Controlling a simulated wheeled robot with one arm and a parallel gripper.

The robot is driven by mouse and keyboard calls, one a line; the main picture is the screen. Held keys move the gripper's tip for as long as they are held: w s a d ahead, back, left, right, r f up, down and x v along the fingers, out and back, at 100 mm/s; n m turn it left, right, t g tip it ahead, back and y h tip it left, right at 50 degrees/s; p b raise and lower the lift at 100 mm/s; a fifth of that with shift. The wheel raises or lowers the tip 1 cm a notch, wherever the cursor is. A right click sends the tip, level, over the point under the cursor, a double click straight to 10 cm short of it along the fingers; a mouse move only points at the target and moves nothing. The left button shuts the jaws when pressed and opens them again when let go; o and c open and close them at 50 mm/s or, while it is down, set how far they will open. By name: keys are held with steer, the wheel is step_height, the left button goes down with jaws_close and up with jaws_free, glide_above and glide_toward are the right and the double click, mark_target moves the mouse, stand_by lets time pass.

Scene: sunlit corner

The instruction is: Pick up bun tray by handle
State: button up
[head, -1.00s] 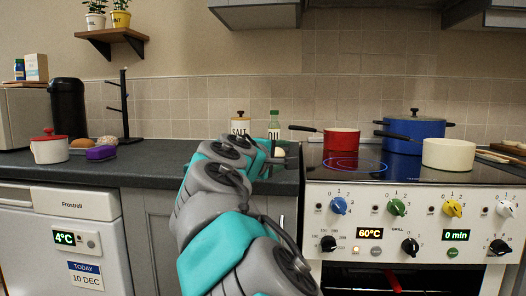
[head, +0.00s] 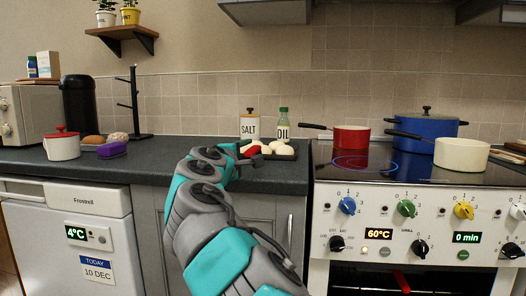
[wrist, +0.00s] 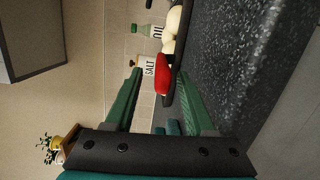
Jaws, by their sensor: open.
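The bun tray (head: 270,157) lies on the dark counter left of the stove, with several pale buns (head: 284,149) on it. Its red handle (head: 252,151) points toward my gripper (head: 232,160), which is largely hidden behind my own arm. In the wrist view, turned on its side, my gripper (wrist: 159,76) is open and empty. The red handle (wrist: 162,73) shows between the two green fingertips, and the buns (wrist: 172,24) lie beyond it. I cannot tell how far the fingers reach along the handle.
A salt jar (head: 250,124) and an oil bottle (head: 283,124) stand behind the tray. The stove with a red pan (head: 351,138) is to the right. A purple box (head: 112,149) and a white pot (head: 62,147) are at left. The counter between is clear.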

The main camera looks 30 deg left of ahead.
mark_target(253, 148)
steer(key=shift+w+a+f+p, duration=0.15)
steer(key=shift+w+p, duration=0.25)
steer(key=shift+w, duration=1.6)
jaws_close()
